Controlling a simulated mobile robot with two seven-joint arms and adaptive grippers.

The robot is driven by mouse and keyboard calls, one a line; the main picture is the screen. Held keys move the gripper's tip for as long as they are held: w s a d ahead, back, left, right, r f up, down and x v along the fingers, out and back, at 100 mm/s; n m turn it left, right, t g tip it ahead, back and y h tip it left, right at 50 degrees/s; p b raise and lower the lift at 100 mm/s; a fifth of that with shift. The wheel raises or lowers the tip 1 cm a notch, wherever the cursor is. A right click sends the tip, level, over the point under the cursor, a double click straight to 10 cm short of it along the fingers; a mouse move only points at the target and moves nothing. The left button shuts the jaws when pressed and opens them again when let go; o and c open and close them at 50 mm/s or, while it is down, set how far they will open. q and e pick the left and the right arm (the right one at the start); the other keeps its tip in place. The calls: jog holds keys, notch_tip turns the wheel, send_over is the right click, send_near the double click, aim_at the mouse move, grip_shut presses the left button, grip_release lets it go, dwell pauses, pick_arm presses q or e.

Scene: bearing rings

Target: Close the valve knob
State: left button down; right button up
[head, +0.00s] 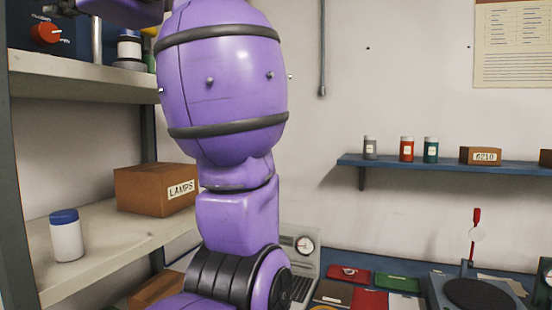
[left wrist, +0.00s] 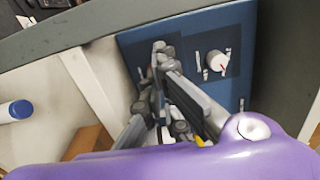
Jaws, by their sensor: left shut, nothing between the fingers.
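A red knob (head: 47,33) sits on a dark plate on the upper left shelf in the head view, with small lettering beside it. The left wrist view shows a blue panel (left wrist: 185,30) with a white knob (left wrist: 216,61) bearing a red line, on a dark plate with white labels. I cannot tell which knob is the valve. My left gripper (left wrist: 161,55) is shut and empty in front of a second dark plate on the panel. It hides most of that plate, and contact is unclear. My right gripper is not in view.
My purple left arm fills the centre of the head view. A LAMPS box (head: 158,190) and a blue-lidded jar (head: 66,235) stand on the lower shelf. Bottles (head: 129,46) stand on the upper shelf, right of the red knob. A wall shelf (head: 450,168) is at right.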

aim_at(46, 34)
pick_arm(q)
jog(key=x, duration=0.5)
jog(key=shift+w+a, duration=0.2)
jog(key=shift+a, duration=0.1)
jog(key=shift+w+a, duration=0.25)
jog(key=shift+a, duration=0.2)
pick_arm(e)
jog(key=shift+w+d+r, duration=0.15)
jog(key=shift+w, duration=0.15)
pick_arm(q)
jog(key=shift+f, duration=0.15)
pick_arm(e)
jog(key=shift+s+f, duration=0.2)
pick_arm(q)
jog(key=shift+w+f, duration=0.15)
jog(key=shift+w, duration=0.05)
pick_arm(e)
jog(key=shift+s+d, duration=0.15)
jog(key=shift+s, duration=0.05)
pick_arm(q)
jog(key=shift+f, duration=0.3)
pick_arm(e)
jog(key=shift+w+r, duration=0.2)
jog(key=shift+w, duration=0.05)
